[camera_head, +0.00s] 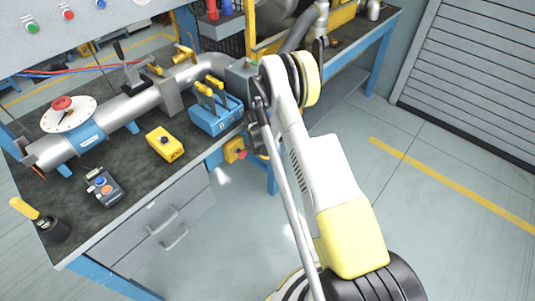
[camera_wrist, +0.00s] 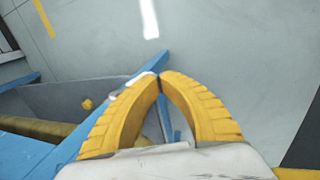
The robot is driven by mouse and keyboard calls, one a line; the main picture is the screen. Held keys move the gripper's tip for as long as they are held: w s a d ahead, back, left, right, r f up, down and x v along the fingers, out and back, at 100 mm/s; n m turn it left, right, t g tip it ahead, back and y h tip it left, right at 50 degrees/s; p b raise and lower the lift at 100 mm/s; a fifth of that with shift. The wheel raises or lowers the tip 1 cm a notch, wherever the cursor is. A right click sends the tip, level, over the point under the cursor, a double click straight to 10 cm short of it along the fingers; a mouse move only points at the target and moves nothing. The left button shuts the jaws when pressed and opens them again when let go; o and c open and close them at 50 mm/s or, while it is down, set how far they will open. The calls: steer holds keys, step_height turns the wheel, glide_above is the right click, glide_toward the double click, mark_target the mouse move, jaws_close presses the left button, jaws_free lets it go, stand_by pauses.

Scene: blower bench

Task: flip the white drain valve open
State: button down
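In the wrist view, my gripper (camera_wrist: 160,76) has its two yellow ribbed fingers brought together at the tips, with nothing visible between them. A small white piece (camera_wrist: 139,79) shows just beside the left fingertip, against the blue bench edge. It is mostly hidden by that finger; it may be the drain valve's handle, and I cannot tell whether the finger touches it. In the head view, my arm reaches to the bench's right end, and its links hide the gripper's fingers. I cannot make out the white drain valve there.
A yellow box (camera_head: 233,150) hangs below the edge. Floor to the right is clear.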

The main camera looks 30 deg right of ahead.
steer(key=shift+w+d+f, duration=0.15)
steer(key=shift+d+f, duration=0.2)
steer(key=shift+f, duration=0.05)
steer(key=shift+r, duration=0.15)
